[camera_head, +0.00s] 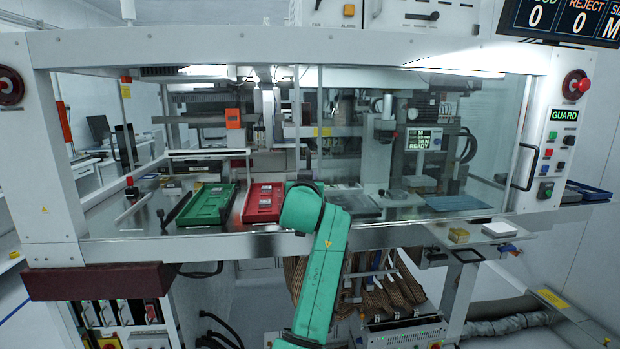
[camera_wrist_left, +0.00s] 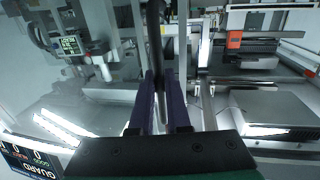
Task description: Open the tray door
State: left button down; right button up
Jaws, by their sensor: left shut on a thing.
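A clear glass door panel (camera_head: 350,125) stands in the front of the test handler. Its left edge runs down near the middle of the front. My green left arm rises from below and ends at the front of the machine, hiding its own gripper in the head view. In the left wrist view, the two purple fingers of my left gripper (camera_wrist_left: 160,108) are closed around a dark upright handle bar (camera_wrist_left: 154,40). My right gripper is not in view.
Inside the machine lie a green tray (camera_head: 180,219) and a red tray (camera_head: 262,217). Another black handle (camera_head: 525,168) is at the right of the front, beside the GUARD panel (camera_head: 563,115).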

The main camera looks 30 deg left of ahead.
pick_arm(q)
jog(key=c, duration=1.2)
grip_release()
jog(key=shift+o, duration=0.2)
jog(key=shift+a, duration=0.1)
jog(key=shift+s, duration=0.15)
jog(key=b+v, duration=0.5)
jog(key=v, duration=0.9)
jog(key=shift+b, duration=0.3)
jog(key=shift+s, duration=0.15)
